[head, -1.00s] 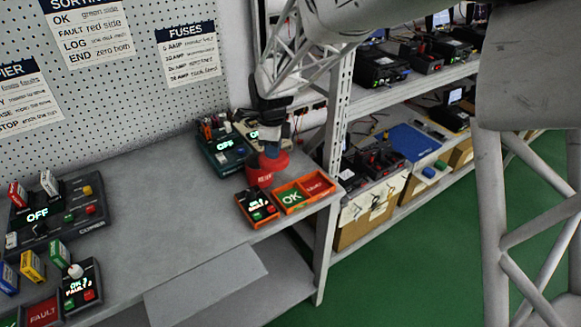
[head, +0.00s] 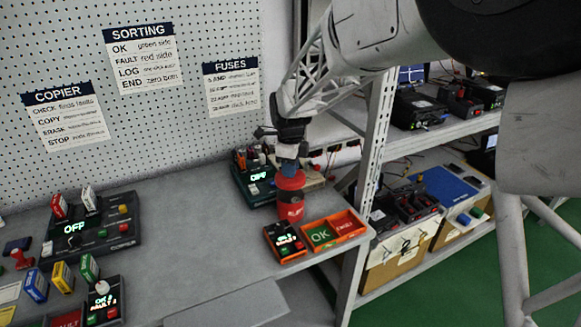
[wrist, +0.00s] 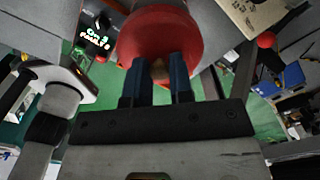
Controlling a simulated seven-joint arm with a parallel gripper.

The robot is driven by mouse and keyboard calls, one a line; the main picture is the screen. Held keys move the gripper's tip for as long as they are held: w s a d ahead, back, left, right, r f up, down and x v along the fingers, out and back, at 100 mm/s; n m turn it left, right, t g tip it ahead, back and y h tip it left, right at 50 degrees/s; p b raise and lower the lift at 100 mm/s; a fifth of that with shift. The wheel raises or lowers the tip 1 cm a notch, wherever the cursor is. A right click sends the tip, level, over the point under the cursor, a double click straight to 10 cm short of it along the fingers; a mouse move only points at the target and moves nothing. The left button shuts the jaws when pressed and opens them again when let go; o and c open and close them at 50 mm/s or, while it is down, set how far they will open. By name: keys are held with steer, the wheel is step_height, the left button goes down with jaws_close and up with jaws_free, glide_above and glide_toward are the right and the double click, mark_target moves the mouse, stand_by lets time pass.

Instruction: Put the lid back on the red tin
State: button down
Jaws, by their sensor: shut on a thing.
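The red tin (head: 291,212) stands upright on the bench behind the small OK/FAULT tray. The red lid (head: 290,180) is directly above the tin in the head view, with a darker band between them. I cannot tell whether the lid touches the rim. My gripper (head: 289,164) points down and is shut on the lid's knob. In the wrist view, the blue fingers (wrist: 158,80) pinch the small brownish knob, and the round red lid (wrist: 160,30) fills the top middle. The lid hides the tin's opening.
An orange tray (head: 350,221) with green OK and red FAULT sides and a small display box (head: 284,241) stand in front of the tin. A dark tester (head: 247,185) is close behind left. A rack post (head: 372,150) rises to the right. The bench left of the tin is clear.

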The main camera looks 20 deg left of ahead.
steer(key=shift+f, duration=3.05)
steer(key=shift+f, duration=0.2)
stand_by(0.3)
steer(key=shift+c, duration=2.3)
jaws_free()
steer(key=shift+r, duration=0.25)
steer(key=shift+r, duration=3.25)
